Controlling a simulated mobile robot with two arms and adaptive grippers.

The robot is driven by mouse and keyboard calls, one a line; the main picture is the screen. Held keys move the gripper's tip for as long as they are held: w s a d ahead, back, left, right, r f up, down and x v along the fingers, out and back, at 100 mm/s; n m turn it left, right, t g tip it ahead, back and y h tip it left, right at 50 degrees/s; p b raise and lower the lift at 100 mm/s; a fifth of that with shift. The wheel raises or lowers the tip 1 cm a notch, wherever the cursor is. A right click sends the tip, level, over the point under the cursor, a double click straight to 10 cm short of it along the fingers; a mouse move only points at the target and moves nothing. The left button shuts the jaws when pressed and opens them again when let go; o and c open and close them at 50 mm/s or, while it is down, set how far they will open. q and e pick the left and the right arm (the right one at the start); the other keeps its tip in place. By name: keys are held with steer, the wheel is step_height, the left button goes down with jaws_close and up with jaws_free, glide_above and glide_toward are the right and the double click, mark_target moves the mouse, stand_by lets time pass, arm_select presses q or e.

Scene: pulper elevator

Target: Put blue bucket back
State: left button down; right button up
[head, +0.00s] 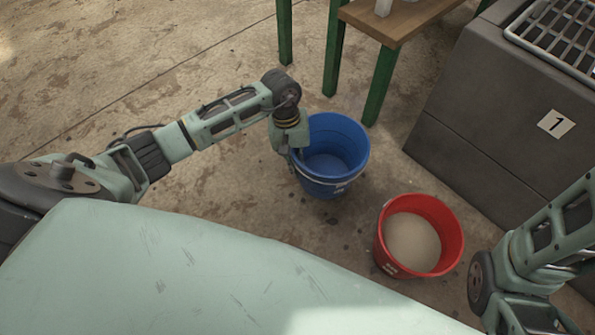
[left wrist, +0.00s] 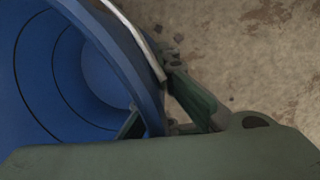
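The blue bucket (head: 349,134) stands upright in the middle of the head view, with a thin light handle lying along its near side. Its inside looks empty. My left gripper (head: 296,153) is at the bucket's left rim. In the left wrist view the bucket (left wrist: 40,70) fills the left side. There my left gripper (left wrist: 160,117) straddles the rim, one finger inside and one outside, both close against the wall; it looks shut on it. My right arm shows at the lower right of the head view, but its fingers are out of the picture.
A red bucket (head: 384,244) with pale material inside stands right of and nearer than the blue one. A grey machine (head: 480,120) marked 1 is at the right. A wooden-topped table (head: 400,22) with green legs stands behind. The floor at upper left is clear.

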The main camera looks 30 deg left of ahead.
arm_select(q)
steer(key=b+x, duration=0.3)
steer(key=x, duration=0.1)
steer(key=shift+w+a+f, duration=0.1)
steer(key=shift+w+a, duration=0.05)
steer(key=shift+a, duration=0.15)
steer(key=c, duration=2.5)
jaws_free()
steer(key=o, duration=1)
